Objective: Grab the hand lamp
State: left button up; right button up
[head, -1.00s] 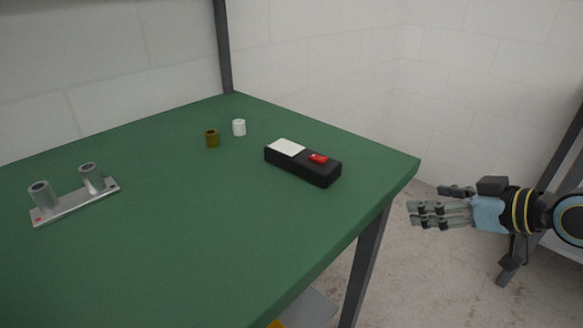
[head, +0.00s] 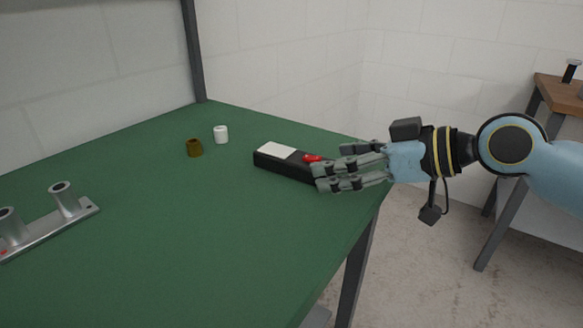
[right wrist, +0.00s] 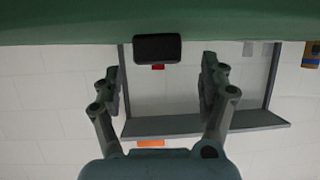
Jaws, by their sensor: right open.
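The hand lamp (head: 270,163) is a black box with a white panel and a red switch, lying on the green table near its right edge. My right gripper (head: 322,172) is open and empty at the lamp's right end, its fingers hiding part of that end in the head view. In the right wrist view, which is upside down, the lamp's dark end face (right wrist: 157,48) lies ahead, between the lines of the open fingers (right wrist: 160,70). Contact with the lamp does not show. My left gripper is not in view.
The green table (head: 200,230) holds a brown ring (head: 194,148), a white ring (head: 221,134) and a metal bracket with two tubes (head: 48,228). A dark post (head: 194,50) rises at the table's back corner. A wooden-topped table (head: 560,95) stands at the right.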

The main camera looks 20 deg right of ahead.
aim_at(318, 157)
jog(key=shift+x, duration=0.75)
jog(key=w, duration=0.1)
jog(key=w+a, duration=0.1)
jog(key=w, duration=0.1)
jog(key=shift+a+f, duration=0.25)
jog(key=shift+a, duration=0.15)
jog(key=shift+w+a+f, duration=0.2)
jog(key=shift+w+a, duration=0.05)
jog(key=shift+w, duration=0.15)
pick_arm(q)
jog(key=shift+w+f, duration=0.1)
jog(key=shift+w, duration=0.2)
pick_arm(e)
jog(key=c, duration=1.4)
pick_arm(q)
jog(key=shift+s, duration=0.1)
pick_arm(e)
jog(key=shift+c, duration=0.2)
jog(key=shift+r, duration=0.1)
